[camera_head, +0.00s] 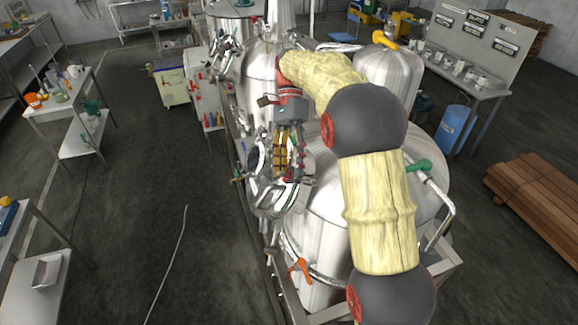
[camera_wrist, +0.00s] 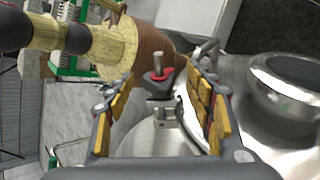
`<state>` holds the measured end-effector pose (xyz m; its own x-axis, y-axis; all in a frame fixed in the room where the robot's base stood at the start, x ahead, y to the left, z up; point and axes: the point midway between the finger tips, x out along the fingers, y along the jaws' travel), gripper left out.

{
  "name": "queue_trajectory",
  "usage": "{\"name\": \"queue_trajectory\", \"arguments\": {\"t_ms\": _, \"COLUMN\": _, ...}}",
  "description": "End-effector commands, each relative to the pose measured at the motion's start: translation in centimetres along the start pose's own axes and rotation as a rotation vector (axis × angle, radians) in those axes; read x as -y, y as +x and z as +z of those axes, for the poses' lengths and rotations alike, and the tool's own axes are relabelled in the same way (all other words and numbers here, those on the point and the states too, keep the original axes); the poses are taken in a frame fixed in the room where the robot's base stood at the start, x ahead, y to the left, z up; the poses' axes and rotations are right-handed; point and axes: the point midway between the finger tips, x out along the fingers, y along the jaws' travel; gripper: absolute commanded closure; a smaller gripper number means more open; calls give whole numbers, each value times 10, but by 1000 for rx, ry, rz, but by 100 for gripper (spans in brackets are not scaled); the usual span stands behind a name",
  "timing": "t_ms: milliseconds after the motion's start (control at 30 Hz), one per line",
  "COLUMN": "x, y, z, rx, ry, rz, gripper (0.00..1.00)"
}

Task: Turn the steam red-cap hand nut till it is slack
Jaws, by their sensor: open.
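A hand nut with a red cap (camera_wrist: 160,75) shows in the wrist view, with a grey threaded stud standing up through it. It sits above the rim of a shiny steel vessel (camera_wrist: 153,138). My gripper (camera_wrist: 163,84) is open, its yellow-padded fingers to the left and right of the nut with clear gaps on both sides. I cannot tell how deep the nut lies between the fingertips. In the head view my gripper (camera_head: 284,172) points down over the fittings at the left side of the large tank (camera_head: 322,215); the nut cannot be made out there.
A round steel fitting (camera_wrist: 290,75) stands close to the right of my fingers. An orange-handled valve (camera_head: 300,268) and a green-handled valve (camera_head: 419,165) are on the tank's pipework. Open floor (camera_head: 130,225) lies to the left.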

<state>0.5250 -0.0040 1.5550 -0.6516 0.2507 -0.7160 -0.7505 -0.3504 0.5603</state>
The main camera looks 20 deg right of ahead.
Motion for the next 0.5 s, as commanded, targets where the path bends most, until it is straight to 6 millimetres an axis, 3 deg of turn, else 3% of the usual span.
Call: {"name": "queue_trajectory", "arguments": {"t_ms": 500, "x": -2, "y": 0, "z": 0, "rx": 0, "ry": 5, "rz": -28, "gripper": 47}}
